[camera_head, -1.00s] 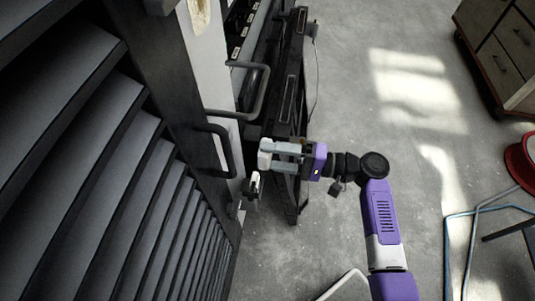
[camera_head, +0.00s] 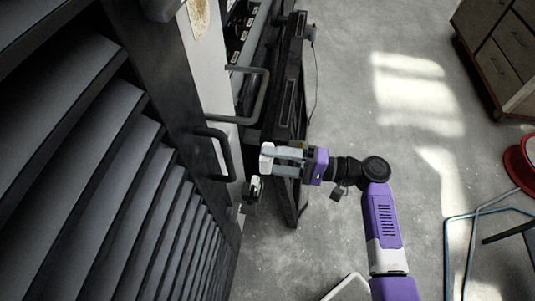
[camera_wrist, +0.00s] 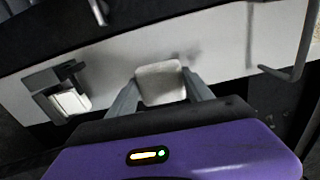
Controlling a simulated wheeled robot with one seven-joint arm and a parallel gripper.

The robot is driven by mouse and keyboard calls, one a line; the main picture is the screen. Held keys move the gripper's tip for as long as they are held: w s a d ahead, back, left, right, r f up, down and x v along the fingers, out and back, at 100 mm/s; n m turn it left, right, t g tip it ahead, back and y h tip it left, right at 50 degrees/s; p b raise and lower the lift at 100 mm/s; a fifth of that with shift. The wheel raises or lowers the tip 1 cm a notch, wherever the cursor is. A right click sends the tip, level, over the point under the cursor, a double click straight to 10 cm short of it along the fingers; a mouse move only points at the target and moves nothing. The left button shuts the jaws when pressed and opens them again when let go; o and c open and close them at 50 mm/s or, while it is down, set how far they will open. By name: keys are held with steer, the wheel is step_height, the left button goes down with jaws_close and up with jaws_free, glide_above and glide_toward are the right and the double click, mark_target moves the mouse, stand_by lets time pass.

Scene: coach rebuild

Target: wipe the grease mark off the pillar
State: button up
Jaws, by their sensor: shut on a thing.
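My gripper (camera_head: 276,159) is shut on a white block-like pad (camera_head: 266,157), which sticks out past the fingertips. In the wrist view the pad (camera_wrist: 161,82) sits between the two grey fingers, in front of the pale pillar (camera_wrist: 120,56). I cannot tell whether the pad touches the pillar.
Grab handles stick out near the pillar, a black one (camera_head: 224,154) and a grey one (camera_head: 257,96). A small bracketed fitting (camera_wrist: 66,93) is left of the pad. A dark frame (camera_head: 289,91) stands behind the gripper. Open floor (camera_head: 350,80) lies to the right, with a drawer cabinet (camera_head: 502,52) beyond.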

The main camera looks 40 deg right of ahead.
mark_target(224, 131)
steer(key=shift+x, duration=2.85)
steer(key=shift+x, duration=1.05)
steer(key=shift+a, duration=0.1)
step_height(224, 131, up, 7)
steer(key=p, duration=0.5)
steer(key=shift+s+r+p, duration=0.1)
steer(key=shift+r+p, duration=1.15)
steer(key=shift+r, duration=0.25)
steer(key=shift+f, duration=0.1)
step_height(224, 131, down, 7)
steer(key=b, duration=0.6)
